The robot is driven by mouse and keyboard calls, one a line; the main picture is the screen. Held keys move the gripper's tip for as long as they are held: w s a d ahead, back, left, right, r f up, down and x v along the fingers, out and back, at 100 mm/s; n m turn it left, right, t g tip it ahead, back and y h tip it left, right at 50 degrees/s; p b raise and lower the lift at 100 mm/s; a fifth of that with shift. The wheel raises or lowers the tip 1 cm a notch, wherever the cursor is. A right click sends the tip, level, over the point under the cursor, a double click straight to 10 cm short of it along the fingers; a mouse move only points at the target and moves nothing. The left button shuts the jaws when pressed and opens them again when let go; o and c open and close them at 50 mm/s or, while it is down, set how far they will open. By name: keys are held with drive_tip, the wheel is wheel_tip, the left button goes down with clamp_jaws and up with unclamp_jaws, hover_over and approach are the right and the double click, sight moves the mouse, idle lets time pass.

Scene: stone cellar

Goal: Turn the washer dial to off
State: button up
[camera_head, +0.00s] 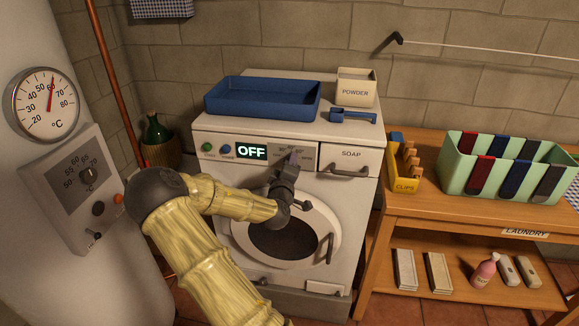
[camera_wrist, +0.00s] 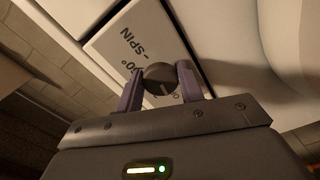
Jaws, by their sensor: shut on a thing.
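The white washer (camera_head: 355,215) stands against the back wall, and its lit display (camera_head: 252,151) reads OFF. My gripper (camera_head: 294,158) reaches the control panel to the right of the display, in front of printed labels. In the wrist view my gripper (camera_wrist: 161,80) has its two purple fingers on either side of the dark round dial (camera_wrist: 160,74), shut on it. The label SPIN and part of a temperature mark show on the panel beside the dial. In the head view the gripper hides the dial. The dial's pointer position is hard to read.
A blue tray (camera_head: 262,97), a POWDER box (camera_head: 356,87) and a blue scoop (camera_head: 353,115) sit on the washer. The SOAP drawer (camera_head: 349,157) is right of the panel. A wooden laundry bench (camera_head: 418,207) stands right; a boiler (camera_head: 35,225) stands left.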

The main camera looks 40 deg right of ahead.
idle(0.4)
drive_tip(key=o, duration=1)
drive_tip(key=shift+a, duration=0.15)
drive_tip(key=p+v, duration=1.3)
drive_tip(key=v, duration=0.4)
drive_tip(key=shift+a, duration=0.15)
